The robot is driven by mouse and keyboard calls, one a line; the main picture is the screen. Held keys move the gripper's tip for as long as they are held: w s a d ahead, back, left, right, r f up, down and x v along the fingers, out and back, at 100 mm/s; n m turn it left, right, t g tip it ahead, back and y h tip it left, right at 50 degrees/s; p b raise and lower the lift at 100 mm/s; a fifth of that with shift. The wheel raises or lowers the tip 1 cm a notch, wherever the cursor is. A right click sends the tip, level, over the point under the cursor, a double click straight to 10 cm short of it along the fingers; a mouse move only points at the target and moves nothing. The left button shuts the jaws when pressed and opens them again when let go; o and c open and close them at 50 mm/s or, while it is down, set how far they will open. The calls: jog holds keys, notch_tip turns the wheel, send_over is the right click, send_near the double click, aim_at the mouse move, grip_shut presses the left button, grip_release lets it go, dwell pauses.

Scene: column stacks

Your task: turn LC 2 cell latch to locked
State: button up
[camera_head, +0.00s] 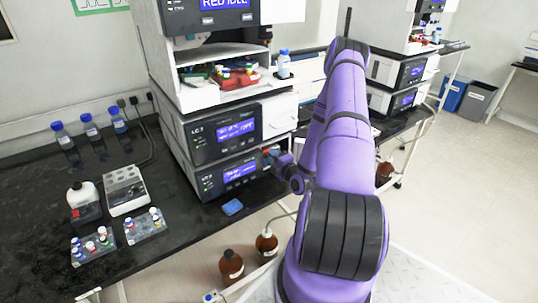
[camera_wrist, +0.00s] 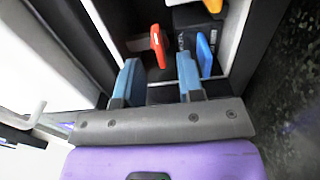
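In the wrist view my gripper (camera_wrist: 158,78) has its two blue fingers apart, with nothing between them. A red lever-like piece (camera_wrist: 157,46) stands just beyond the gap, apart from the fingers. A blue lever-like piece (camera_wrist: 204,55) stands to the right of the right finger. I cannot tell which of these is the LC 2 cell latch or how it is turned. In the head view the instrument stack (camera_head: 232,131) has modules with lit blue screens. My wrist is at the lower right of this stack, and my gripper is largely hidden there.
An orange piece (camera_wrist: 213,5) shows at the top of the open compartment, whose pale wall (camera_wrist: 238,40) is close on the right. Brown bottles (camera_head: 231,265) stand below the bench edge.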

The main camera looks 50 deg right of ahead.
jog(key=shift+x, duration=1.5)
grip_shut()
